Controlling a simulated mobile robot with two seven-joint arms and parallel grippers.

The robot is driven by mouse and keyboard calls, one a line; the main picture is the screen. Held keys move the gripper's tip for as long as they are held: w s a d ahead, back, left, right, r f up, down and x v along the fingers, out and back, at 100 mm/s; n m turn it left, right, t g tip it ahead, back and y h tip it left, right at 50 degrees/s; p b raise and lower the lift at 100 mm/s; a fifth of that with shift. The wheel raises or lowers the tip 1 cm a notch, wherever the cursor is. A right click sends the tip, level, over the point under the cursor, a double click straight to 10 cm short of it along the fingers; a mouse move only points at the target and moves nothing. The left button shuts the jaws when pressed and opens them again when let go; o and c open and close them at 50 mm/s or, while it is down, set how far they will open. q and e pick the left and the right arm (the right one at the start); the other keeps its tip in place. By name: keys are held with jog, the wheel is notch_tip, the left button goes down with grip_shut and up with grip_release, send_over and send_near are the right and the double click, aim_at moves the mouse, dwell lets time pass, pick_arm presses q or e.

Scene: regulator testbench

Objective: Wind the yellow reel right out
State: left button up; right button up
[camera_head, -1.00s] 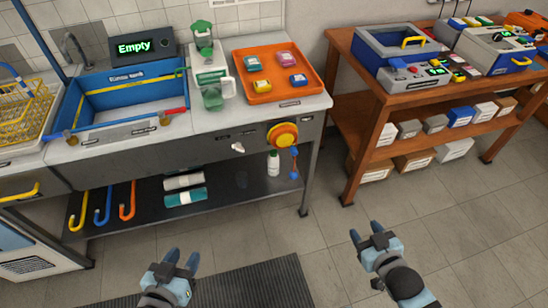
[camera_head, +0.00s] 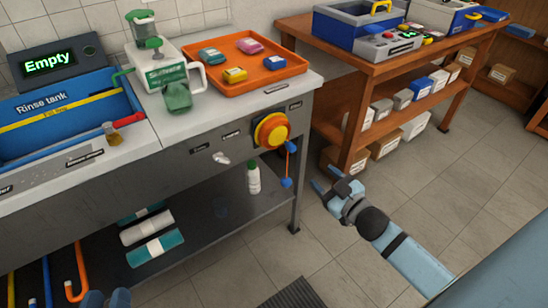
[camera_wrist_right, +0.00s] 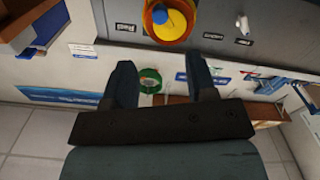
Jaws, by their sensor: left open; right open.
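The yellow reel (camera_head: 271,131) is a round yellow disc with an orange rim on the front panel of the grey bench. An orange cord with blue ends (camera_head: 286,182) hangs at its right side. The yellow reel also shows at the top of the right wrist view (camera_wrist_right: 158,31), with a blue piece in front of it. My right gripper (camera_head: 325,190) is open and empty, below and right of the reel and apart from it. Its two spread fingers show in the right wrist view (camera_wrist_right: 161,82). My left gripper (camera_head: 107,299) is open at the bottom edge, mostly cut off.
The bench top holds a blue rinse tank (camera_head: 62,118), a white dispenser (camera_head: 163,75) and an orange tray (camera_head: 243,77) with small blocks. A white bottle (camera_head: 253,178) stands on the lower shelf. A wooden table (camera_head: 385,70) stands to the right. The floor between is clear.

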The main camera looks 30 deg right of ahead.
aim_at(295, 150)
jog(key=w+b, duration=0.1)
jog(key=w, duration=0.7)
jog(key=w+a+b, duration=0.1)
jog(key=w, duration=0.3)
jog(key=shift+w+b, duration=0.35)
pick_arm(q)
jog(key=shift+s+d+r+t+h, duration=0.1)
jog(key=shift+d+r+t+h, duration=0.3)
jog(key=shift+r, duration=0.3)
jog(key=shift+s+d+r+t+h, duration=0.1)
jog(key=shift+d+r+t+h, duration=0.15)
jog(key=shift+r+h, duration=0.35)
pick_arm(e)
jog(key=shift+w, duration=0.6)
pick_arm(q)
jog(key=shift+r, duration=0.1)
pick_arm(e)
jog(key=c, duration=0.9)
pick_arm(q)
jog(key=shift+r, duration=0.2)
pick_arm(e)
jog(key=shift+r, duration=0.1)
